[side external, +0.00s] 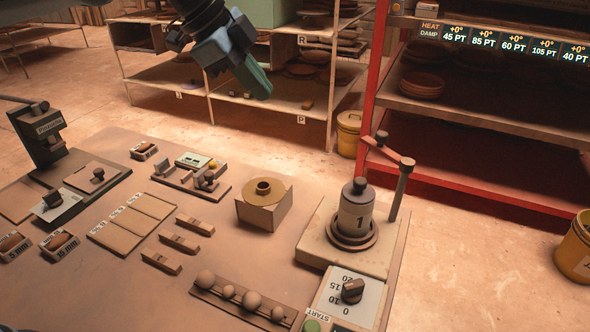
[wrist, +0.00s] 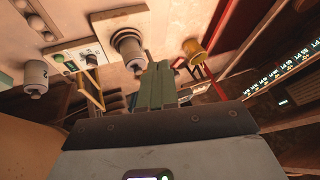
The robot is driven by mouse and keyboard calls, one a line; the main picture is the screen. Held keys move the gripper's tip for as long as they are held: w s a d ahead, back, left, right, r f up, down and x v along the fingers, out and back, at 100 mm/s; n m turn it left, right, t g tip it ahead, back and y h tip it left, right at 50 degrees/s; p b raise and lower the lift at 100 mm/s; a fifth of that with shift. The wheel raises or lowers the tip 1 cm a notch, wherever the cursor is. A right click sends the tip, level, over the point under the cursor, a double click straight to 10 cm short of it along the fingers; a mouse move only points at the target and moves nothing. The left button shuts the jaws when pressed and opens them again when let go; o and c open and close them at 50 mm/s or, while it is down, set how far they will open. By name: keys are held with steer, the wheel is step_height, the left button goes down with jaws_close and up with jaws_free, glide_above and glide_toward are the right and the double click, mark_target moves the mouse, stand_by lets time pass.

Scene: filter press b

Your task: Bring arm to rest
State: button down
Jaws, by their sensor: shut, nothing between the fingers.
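My gripper (side external: 252,80) hangs in the air at the top of the side external view, above and behind the worktable (side external: 225,225). Its green fingers are together and hold nothing. In the wrist view my gripper (wrist: 157,68) points away from the camera with its fingers side by side. The press (side external: 352,215), with a weight marked 1, stands at the table's right end, well apart from my gripper. A dial panel (side external: 350,298) with a START button sits in front of it.
Shelves (side external: 270,110) with plates stand behind the table, close to my gripper. A red-framed rack (side external: 480,120) stands at the right. Yellow buckets (side external: 348,134) stand on the floor. The table holds a box with a ring (side external: 264,205), wooden blocks (side external: 178,241) and a row of balls (side external: 250,298).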

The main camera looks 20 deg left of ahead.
steer(key=s+a+f+n+t+y, duration=0.1)
steer(key=s+a+f+n+y, duration=0.1)
steer(key=s+a+f+n, duration=0.5)
steer(key=s+a+f+n+t+y, duration=0.1)
steer(key=s+a+f+n+y, duration=0.2)
steer(key=s+a+f+n, duration=0.3)
steer(key=s+a+n, duration=0.3)
steer(key=s, duration=0.2)
steer(key=shift+f+t, duration=0.35)
steer(key=shift+t, duration=0.05)
